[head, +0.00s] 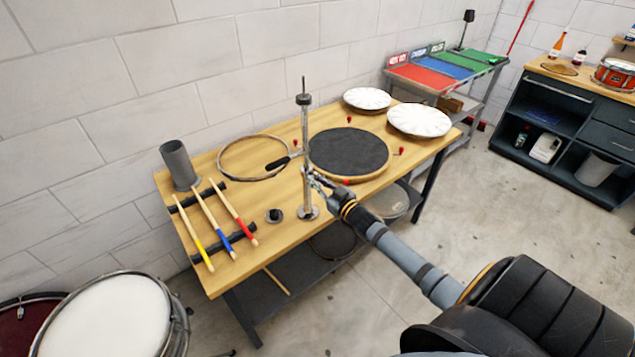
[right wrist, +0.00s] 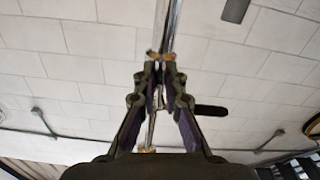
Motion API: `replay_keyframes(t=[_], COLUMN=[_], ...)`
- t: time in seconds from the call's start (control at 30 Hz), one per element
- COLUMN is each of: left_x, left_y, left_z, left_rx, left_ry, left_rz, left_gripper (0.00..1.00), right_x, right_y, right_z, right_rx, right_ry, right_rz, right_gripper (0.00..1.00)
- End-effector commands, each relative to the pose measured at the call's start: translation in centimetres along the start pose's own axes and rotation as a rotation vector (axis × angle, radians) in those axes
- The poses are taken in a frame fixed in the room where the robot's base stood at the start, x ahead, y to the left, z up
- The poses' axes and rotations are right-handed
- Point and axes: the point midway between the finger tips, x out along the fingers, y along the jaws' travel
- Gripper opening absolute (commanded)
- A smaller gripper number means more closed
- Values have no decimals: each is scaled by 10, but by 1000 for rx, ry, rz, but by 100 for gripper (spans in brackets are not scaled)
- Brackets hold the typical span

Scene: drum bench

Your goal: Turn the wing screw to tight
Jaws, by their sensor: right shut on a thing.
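A metal stand (head: 306,132) rises upright from the wooden bench, with a round foot (head: 308,212). My right gripper (head: 309,175) reaches it from the lower right and is at the lower part of its post. In the right wrist view the two fingertips (right wrist: 157,68) close in around a small brass-coloured wing screw (right wrist: 152,54) at the metal post (right wrist: 170,25). The gripper is shut on the wing screw, which is mostly hidden in the head view. How tight the screw is cannot be seen. My left gripper is not in view.
The wooden bench (head: 255,225) holds a dark round pad (head: 348,150), a hoop (head: 238,157), white discs (head: 418,120), a grey cup (head: 178,163) and coloured-grip sticks (head: 212,220). A black-tipped arm (head: 278,162) juts left from the stand. A drum (head: 105,318) stands at lower left.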

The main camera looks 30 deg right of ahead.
Motion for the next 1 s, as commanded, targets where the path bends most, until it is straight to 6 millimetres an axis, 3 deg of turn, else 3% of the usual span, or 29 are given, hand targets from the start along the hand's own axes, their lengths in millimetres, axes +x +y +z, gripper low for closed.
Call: replay_keyframes(t=[0.77, 0.8, 0.93, 1.0], left_x=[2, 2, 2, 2], left_y=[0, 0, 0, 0], left_z=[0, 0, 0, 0], left_rx=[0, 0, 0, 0], left_ry=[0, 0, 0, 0], left_rz=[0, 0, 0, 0], left_gripper=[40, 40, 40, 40], right_x=[-1, -1, -1, 0], right_y=[0, 0, 0, 0], right_z=[2, 2, 2, 1], right_rx=[99, 98, 98, 98], right_ry=[-5, -5, -3, -3], right_rz=[1, 1, 1, 1], right_gripper=[0, 12, 30, 33])
